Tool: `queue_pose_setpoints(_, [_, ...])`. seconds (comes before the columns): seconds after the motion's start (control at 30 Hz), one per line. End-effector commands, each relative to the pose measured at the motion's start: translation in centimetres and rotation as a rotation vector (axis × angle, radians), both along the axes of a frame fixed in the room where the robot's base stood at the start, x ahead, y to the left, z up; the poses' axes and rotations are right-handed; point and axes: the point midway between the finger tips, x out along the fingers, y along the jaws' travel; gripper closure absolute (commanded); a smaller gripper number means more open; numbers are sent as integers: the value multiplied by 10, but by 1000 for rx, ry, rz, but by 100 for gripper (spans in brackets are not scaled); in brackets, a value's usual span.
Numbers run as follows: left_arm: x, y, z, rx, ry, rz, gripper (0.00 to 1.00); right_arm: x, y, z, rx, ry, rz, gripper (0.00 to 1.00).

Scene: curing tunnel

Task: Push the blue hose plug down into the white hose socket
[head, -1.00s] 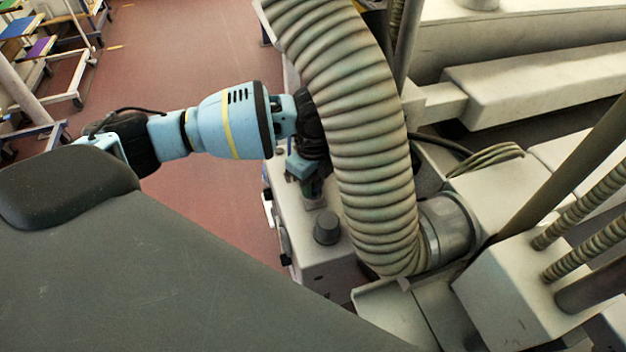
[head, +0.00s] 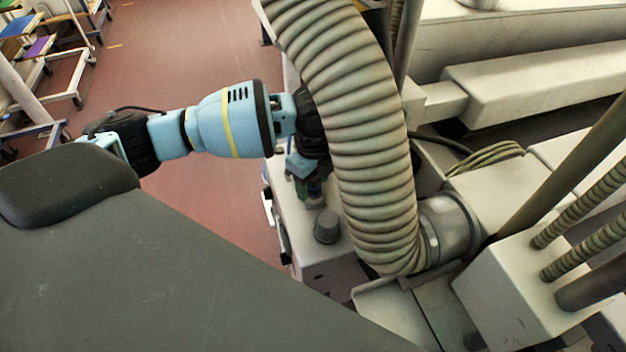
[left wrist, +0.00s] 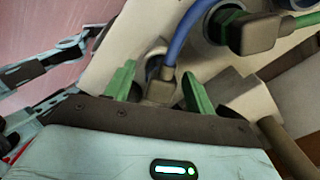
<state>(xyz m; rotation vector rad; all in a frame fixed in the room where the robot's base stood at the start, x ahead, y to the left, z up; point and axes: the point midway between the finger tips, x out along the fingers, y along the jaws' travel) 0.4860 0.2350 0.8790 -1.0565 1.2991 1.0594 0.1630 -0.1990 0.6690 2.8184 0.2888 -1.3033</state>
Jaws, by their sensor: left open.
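In the left wrist view, my left gripper (left wrist: 158,72) is open, with one green finger on each side of a grey-beige plug body (left wrist: 160,90). A blue hose (left wrist: 182,34) runs up from this plug. A pale ring with a dark opening (left wrist: 154,62) shows just behind the plug; I cannot tell whether it is the white socket or how deep the plug sits. In the head view, my left gripper (head: 312,188) points down behind the big ribbed hose, which partly hides my wrist. My right gripper is not in view.
The big ribbed hose (head: 355,130) curves down close beside my left wrist. A dark grey knob (head: 327,226) stands on the pale housing near the gripper. In the left wrist view, another plug with a green cable (left wrist: 252,36) sits nearby.

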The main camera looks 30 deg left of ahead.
Motion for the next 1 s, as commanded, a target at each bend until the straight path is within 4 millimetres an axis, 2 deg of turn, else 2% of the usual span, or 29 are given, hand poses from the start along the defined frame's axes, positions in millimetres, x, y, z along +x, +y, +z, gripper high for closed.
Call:
queue_pose_setpoints(0.3, [1, 0, 47, -2, -7, 0, 46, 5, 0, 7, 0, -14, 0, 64])
queue_pose_setpoints(0.5, [1, 0, 70, -1, -4, 0, 46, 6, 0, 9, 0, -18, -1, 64])
queue_pose_setpoints(1.0, [0, 0, 76, 0, -2, 0, 46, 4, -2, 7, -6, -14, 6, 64])
